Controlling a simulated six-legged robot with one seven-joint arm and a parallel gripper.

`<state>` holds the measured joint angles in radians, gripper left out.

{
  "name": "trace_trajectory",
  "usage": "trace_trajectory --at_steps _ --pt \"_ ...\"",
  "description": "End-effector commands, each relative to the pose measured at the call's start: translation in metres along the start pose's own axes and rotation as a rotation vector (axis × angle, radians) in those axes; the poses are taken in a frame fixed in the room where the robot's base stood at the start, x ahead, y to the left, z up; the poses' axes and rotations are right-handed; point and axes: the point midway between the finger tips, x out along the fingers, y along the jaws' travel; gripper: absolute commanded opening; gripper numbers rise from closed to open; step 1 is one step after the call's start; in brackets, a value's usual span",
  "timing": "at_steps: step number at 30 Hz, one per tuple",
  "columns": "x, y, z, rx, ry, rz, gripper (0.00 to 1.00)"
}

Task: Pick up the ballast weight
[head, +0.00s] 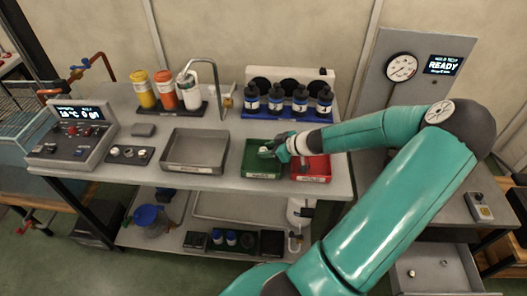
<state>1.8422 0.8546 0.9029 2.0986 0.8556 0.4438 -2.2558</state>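My gripper (270,151) is over the green tray (262,172) on the bench, reaching in from the right. A small pale object (263,150) shows at its fingertips, at or above the tray's back part. I cannot tell whether the fingers grip it, or whether it is the ballast weight. A small dark grey block (144,130) lies on the bench at the left. A black plate (142,158) in front of it bears a few small round metal-looking pieces. None of these is clearly marked as the ballast weight.
A red tray (318,168) adjoins the green one, under my wrist. An empty grey tray (194,166) stands to the left. Several dark bottles (275,100) stand behind. A thin bent pipe (217,80) rises behind the grey tray. A control box (75,135) is far left.

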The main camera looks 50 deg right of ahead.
Motion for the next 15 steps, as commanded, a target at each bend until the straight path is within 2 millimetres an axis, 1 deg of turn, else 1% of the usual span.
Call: trace_trajectory --at_steps 4,8,9,15 --pt "-0.0005 0.0003 0.0002 0.0 0.0 0.001 0.38" --pt "-0.0007 0.0003 0.0001 0.0 0.0 0.001 0.12" --pt "-0.0007 0.0003 0.0001 0.0 0.0 0.001 0.04" --pt "-0.0008 0.0003 0.0001 0.0 0.0 0.001 0.04"
